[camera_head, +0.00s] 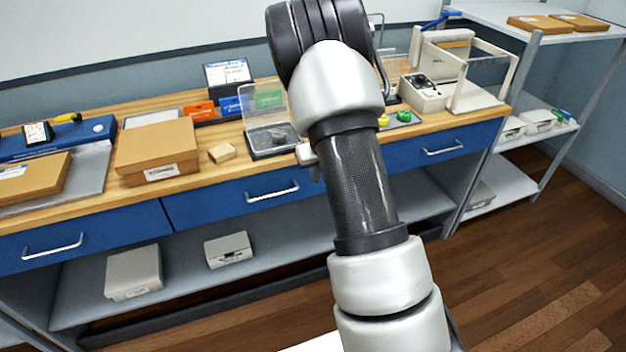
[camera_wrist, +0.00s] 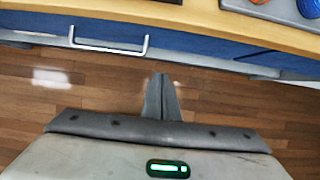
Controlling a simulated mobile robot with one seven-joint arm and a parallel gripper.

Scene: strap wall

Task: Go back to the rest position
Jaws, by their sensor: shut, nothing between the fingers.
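My gripper (camera_wrist: 161,98) shows in the wrist view with its two fingers together and nothing between them. It is out over the wooden floor, in front of the workbench's blue drawer front (camera_wrist: 200,45), and apart from the drawer handle (camera_wrist: 108,47). In the head view my arm rises through the middle of the picture and hides part of the bench; the gripper's fingers cannot be made out there.
The wooden bench top (camera_head: 215,184) holds cardboard boxes (camera_head: 157,150), an open clear-lidded case (camera_head: 272,138) and a white machine (camera_head: 425,93). A metal shelf rack (camera_head: 545,120) stands at the right. The floor (camera_head: 530,260) at the lower right is clear.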

